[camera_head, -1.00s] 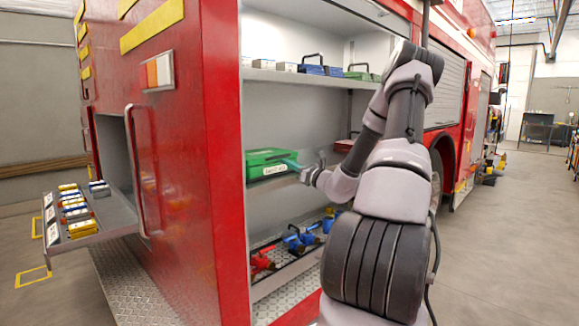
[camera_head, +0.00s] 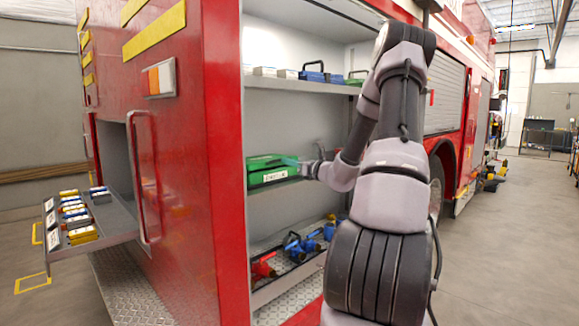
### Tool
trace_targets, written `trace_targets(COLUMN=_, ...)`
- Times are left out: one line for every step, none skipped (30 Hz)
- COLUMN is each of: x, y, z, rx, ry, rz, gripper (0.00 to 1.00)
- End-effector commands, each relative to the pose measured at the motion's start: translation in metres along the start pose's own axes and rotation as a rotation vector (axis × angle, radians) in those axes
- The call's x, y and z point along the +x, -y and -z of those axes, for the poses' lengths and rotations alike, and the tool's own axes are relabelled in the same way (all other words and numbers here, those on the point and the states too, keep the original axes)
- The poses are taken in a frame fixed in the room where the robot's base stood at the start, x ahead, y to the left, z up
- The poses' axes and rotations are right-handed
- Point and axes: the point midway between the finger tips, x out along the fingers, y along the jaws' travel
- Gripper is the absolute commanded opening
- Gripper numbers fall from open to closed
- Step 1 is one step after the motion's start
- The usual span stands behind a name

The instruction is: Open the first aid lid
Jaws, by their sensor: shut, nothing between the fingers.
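The green first aid box (camera_head: 270,172) with a white label on its front sits on the middle shelf of the fire truck's open compartment. Its lid appears closed. My gripper (camera_head: 297,161) is at the box's right end, near the height of the lid. It is shut and holds nothing. The fingertips are small in the picture, and I cannot tell whether they touch the lid. My forearm hides the shelf to the right of the box.
An upper shelf (camera_head: 300,84) holds several cases above the box. Red and blue fittings (camera_head: 300,245) lie on the lower shelf. The red truck side wall (camera_head: 226,150) bounds the compartment at left. A pulled-out tray (camera_head: 108,222) holds several small boxes.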

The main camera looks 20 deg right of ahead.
Motion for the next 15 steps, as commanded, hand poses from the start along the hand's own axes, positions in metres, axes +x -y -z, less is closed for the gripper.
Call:
trace_targets(x=0.002, y=-0.001, z=-0.006, rx=-0.006, ry=-0.012, rz=-0.002, gripper=0.00)
trace_targets(x=0.002, y=-0.001, z=-0.009, rx=-0.007, ry=-0.023, rz=-0.002, gripper=0.00)
trace_targets(x=0.004, y=-0.001, z=-0.012, rx=-0.007, ry=-0.037, rz=-0.003, gripper=0.00)
trace_targets(x=0.005, y=-0.002, z=-0.016, rx=-0.008, ry=-0.050, rz=-0.003, gripper=0.00)
trace_targets(x=0.005, y=-0.002, z=-0.019, rx=-0.008, ry=-0.064, rz=-0.002, gripper=0.00)
trace_targets(x=0.007, y=-0.002, z=-0.025, rx=-0.009, ry=-0.084, rz=-0.002, gripper=0.00)
trace_targets(x=0.009, y=-0.002, z=-0.029, rx=-0.010, ry=-0.100, rz=-0.003, gripper=0.00)
trace_targets(x=0.010, y=-0.001, z=-0.033, rx=-0.010, ry=-0.118, rz=-0.002, gripper=0.00)
trace_targets(x=0.013, y=-0.002, z=-0.040, rx=-0.012, ry=-0.144, rz=-0.003, gripper=0.00)
trace_targets(x=0.014, y=-0.002, z=-0.043, rx=-0.008, ry=-0.146, rz=-0.003, gripper=0.00)
trace_targets(x=0.016, y=-0.002, z=-0.048, rx=-0.006, ry=-0.144, rz=-0.003, gripper=0.00)
trace_targets(x=0.020, y=-0.002, z=-0.056, rx=-0.006, ry=-0.142, rz=-0.004, gripper=0.00)
trace_targets(x=0.023, y=-0.002, z=-0.061, rx=-0.006, ry=-0.142, rz=-0.003, gripper=0.00)
trace_targets(x=0.025, y=-0.002, z=-0.066, rx=-0.005, ry=-0.142, rz=-0.003, gripper=0.00)
trace_targets(x=0.027, y=-0.001, z=-0.070, rx=-0.005, ry=-0.143, rz=-0.002, gripper=0.00)
